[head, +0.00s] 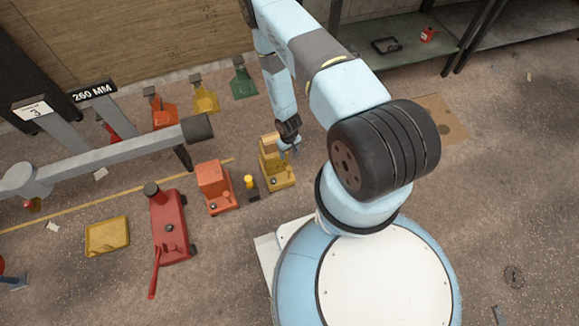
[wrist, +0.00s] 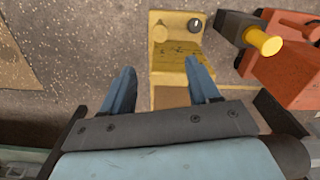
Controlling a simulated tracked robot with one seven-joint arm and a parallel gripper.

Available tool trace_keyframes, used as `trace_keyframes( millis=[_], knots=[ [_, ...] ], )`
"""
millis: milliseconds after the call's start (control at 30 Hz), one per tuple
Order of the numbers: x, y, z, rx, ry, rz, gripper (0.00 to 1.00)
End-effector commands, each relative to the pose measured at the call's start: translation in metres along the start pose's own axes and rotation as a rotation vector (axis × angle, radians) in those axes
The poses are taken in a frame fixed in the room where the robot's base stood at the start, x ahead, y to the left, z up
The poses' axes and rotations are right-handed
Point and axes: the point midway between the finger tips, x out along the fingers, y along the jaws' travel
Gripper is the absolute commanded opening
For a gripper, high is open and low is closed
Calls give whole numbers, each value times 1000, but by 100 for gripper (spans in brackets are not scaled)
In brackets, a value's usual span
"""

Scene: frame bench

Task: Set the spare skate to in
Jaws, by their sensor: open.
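A yellow skate (head: 279,176) stands on the floor, near the middle of the head view. It also shows in the wrist view (wrist: 178,50), with a round yellow peg and a small dark knob on its far end. I cannot tell from a label which skate is the spare. An orange skate (head: 216,189) stands to its left. Between them is a dark block with a yellow knob (head: 249,182), also in the wrist view (wrist: 262,42). My gripper (wrist: 163,82) is open and empty over the yellow skate, its fingers on either side of it; contact cannot be told.
A red jack (head: 169,228) and a yellow tray (head: 107,237) are to the left. A grey beam (head: 110,160) reaches in above the floor. Orange, yellow and green pieces (head: 205,98) line the wall. A shelf (head: 450,30) stands back right. Floor at right is mostly clear.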

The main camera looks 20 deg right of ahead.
Motion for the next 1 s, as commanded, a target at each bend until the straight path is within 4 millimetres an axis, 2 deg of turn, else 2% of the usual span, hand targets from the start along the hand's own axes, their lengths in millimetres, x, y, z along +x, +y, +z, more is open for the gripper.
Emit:
trace_keyframes(
  millis=[167,800,1000],
  knots=[
    [16,0,1,-1,-1,0,61],
    [109,0,0,1,0,0,61],
    [129,0,1,1,-1,0,61]
  ],
)
